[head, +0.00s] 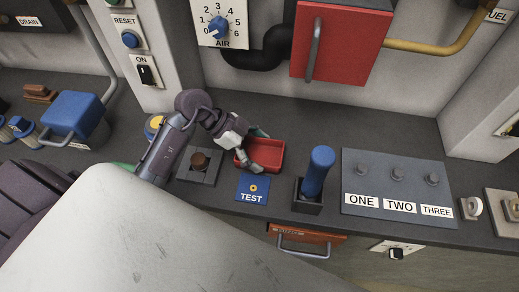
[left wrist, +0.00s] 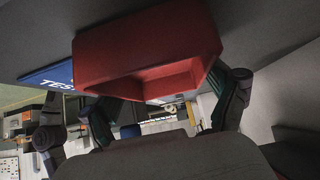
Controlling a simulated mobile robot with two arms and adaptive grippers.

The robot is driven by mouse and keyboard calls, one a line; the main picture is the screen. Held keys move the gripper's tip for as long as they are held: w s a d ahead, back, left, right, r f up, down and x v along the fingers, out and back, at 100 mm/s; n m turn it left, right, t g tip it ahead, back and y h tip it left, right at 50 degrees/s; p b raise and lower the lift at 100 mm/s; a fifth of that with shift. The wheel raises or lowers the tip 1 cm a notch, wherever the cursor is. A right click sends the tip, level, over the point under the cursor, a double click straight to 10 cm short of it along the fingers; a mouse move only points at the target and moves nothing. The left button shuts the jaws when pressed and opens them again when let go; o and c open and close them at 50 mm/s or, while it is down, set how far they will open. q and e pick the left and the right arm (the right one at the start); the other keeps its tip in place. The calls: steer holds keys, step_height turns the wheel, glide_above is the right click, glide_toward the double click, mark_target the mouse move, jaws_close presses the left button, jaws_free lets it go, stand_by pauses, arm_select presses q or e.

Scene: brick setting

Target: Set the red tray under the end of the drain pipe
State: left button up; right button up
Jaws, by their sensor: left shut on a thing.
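The small open red tray (head: 268,163) is at the middle of the dark counter, behind the blue TEST plate. My left gripper (head: 258,147) is shut on the tray, with a finger over its near side. In the left wrist view the red tray (left wrist: 145,35) fills the top middle, between the fingers (left wrist: 168,108). I cannot tell whether the tray touches the counter. A grey pipe (head: 92,40) runs down at the upper left, near the DRAIN label (head: 30,21). Its lower end is not clear, near the blue box. My right gripper is not in view.
The blue TEST plate (head: 252,190) is in front, and a blue lever (head: 318,172) to the right. A blue box with a handle (head: 74,113) stands left. A wall post (head: 150,60) juts out between pipe and tray.

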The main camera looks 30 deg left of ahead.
arm_select(q)
steer(key=shift+f, duration=0.1)
steer(key=o, duration=1.4)
